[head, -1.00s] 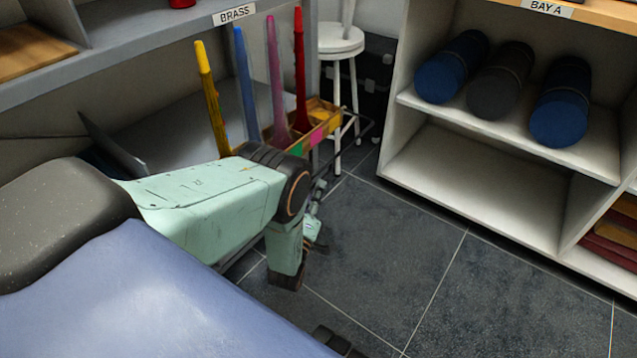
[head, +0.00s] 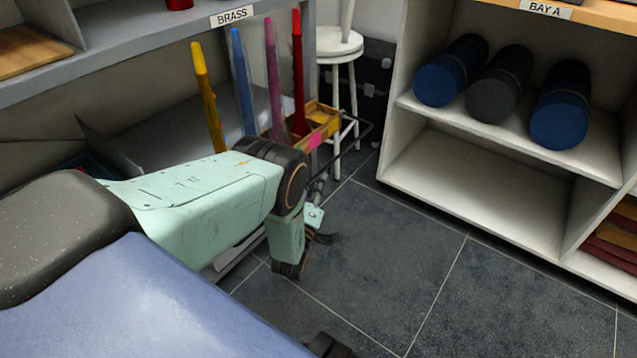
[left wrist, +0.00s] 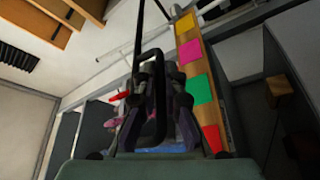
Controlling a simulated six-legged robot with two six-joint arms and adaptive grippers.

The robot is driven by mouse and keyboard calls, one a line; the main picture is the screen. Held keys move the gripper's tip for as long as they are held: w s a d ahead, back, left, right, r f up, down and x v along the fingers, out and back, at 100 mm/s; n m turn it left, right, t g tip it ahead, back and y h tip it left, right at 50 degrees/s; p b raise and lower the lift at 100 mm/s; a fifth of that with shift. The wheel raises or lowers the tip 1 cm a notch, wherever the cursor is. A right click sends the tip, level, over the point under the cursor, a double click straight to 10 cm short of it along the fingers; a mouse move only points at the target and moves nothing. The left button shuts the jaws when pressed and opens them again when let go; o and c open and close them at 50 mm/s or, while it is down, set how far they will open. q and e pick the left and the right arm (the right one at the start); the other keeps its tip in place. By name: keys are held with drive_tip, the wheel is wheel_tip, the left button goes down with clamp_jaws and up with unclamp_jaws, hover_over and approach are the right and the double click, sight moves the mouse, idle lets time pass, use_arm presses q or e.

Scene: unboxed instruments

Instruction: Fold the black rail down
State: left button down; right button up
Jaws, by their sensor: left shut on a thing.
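The black rail (head: 364,134) is a thin bar frame at the front of a wooden crate (head: 322,128), beside the stool legs. In the left wrist view the rail (left wrist: 139,32) runs up as a dark bar from between the fingers. My left gripper (left wrist: 157,88) is shut on the rail. In the head view the left gripper (head: 318,188) is partly hidden behind my own wrist, so its fingertips are hard to make out. The crate with coloured squares (left wrist: 196,78) is just right of the fingers in the wrist view.
Yellow, blue, pink and red tall cones (head: 298,75) stand at the crate, under the BRASS shelf (head: 130,60). A white stool (head: 338,45) is behind. The BAY A shelf (head: 470,185) holds several rolls at right.

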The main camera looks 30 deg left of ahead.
sight(320, 174)
idle(0.5)
use_arm(q)
drive_tip(key=r+n+p, duration=0.2)
drive_tip(key=p, duration=0.1)
drive_tip(key=shift+d+r+g, duration=0.15)
drive_tip(key=shift+d+g, duration=0.1)
drive_tip(key=shift+g, duration=0.15)
drive_tip(key=shift+s+r+n+g+p, duration=0.1)
drive_tip(key=shift+r+n+g+p, duration=0.4)
drive_tip(key=shift+n+p, duration=0.45)
drive_tip(key=c, duration=1.7)
unclamp_jaws()
drive_tip(key=shift+d+r, duration=0.1)
drive_tip(key=shift+r, duration=0.05)
drive_tip(key=v, duration=1.2)
drive_tip(key=shift+f, duration=0.25)
